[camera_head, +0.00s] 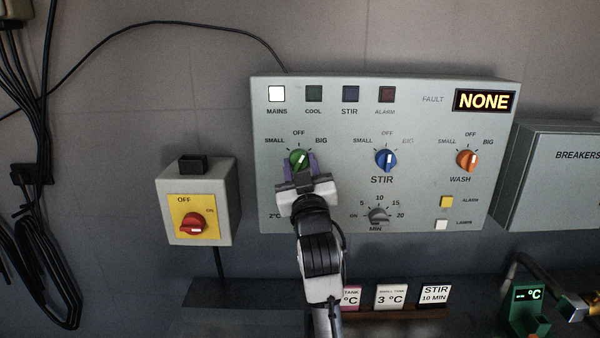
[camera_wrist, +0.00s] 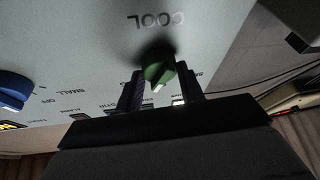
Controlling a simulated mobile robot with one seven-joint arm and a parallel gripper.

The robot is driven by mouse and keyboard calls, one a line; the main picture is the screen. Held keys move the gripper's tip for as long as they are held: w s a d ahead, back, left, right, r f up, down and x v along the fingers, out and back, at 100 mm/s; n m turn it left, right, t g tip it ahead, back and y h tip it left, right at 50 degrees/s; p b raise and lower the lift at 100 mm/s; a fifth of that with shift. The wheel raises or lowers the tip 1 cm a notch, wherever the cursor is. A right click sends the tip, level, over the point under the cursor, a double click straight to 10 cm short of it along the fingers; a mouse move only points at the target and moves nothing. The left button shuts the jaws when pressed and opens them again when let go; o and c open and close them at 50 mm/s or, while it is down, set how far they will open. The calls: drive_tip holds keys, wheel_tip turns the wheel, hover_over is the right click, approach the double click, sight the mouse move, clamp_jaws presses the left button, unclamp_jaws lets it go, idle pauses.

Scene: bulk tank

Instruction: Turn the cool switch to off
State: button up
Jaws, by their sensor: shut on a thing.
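The cool switch (camera_head: 299,159) is a green knob on the left of the grey control panel (camera_head: 420,110). OFF is printed above it, SMALL at left and BIG at right. Its white pointer mark points mostly upward, leaning a little right in the head view; I cannot tell if it lines up exactly with OFF. My gripper (camera_head: 301,164) is shut on the knob, one finger on each side. The wrist view shows the green knob (camera_wrist: 157,70) between my gripper's fingers (camera_wrist: 158,88), with the COOL label upside down. My gripper hides the label below the knob in the head view.
The blue stir knob (camera_head: 386,159) and orange wash knob (camera_head: 467,160) are to the right. The mains lamp (camera_head: 276,94) is lit white; the cool lamp (camera_head: 314,94) is dark. Small signs (camera_head: 390,297) stand below.

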drive_tip(key=n+y+b, duration=0.1)
drive_tip(key=n, duration=0.2)
drive_tip(key=n+g+y+b, duration=0.1)
drive_tip(key=n, duration=0.2)
drive_tip(key=shift+d+n+g+b, duration=0.15)
drive_tip(key=shift+n+g+b, duration=0.15)
drive_tip(key=shift+b, duration=0.05)
drive_tip(key=shift+r+n+y, duration=0.1)
drive_tip(key=shift+n+y, duration=0.2)
drive_tip(key=o, duration=1)
drive_tip(key=shift+s, duration=0.1)
drive_tip(key=b+v, duration=0.4)
drive_tip(key=v, duration=0.9)
drive_tip(key=shift+s, duration=0.3)
drive_tip(key=shift+d, duration=0.15)
